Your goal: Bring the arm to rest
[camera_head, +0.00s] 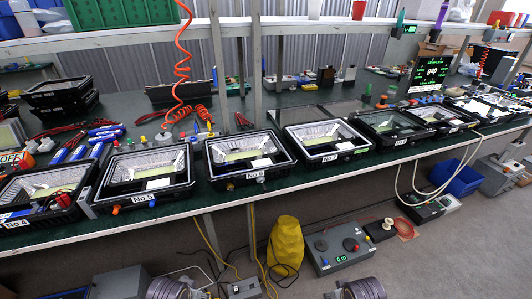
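Several black-framed floodlight housings lie in a row along the front of the dark green bench (232,197). Housing No 5 (145,172), No 6 (249,158) and No 7 (327,141) are in the middle. No 4 (42,192) is at the left, and No 8 (390,126) is further right. Each shows a shiny reflector inside. Neither of my grippers can be made out. Only grey, ribbed parts that look like my own arms show at the bottom edge, apart from the bench and the housings.
A coiled orange hose (181,55) hangs over the bench. A shelf on metal posts runs behind. Below the bench are a yellow bag (286,242), a grey control box (338,248) and a blue bin (464,181). White cables hang off the right side. Open floor lies at the lower right.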

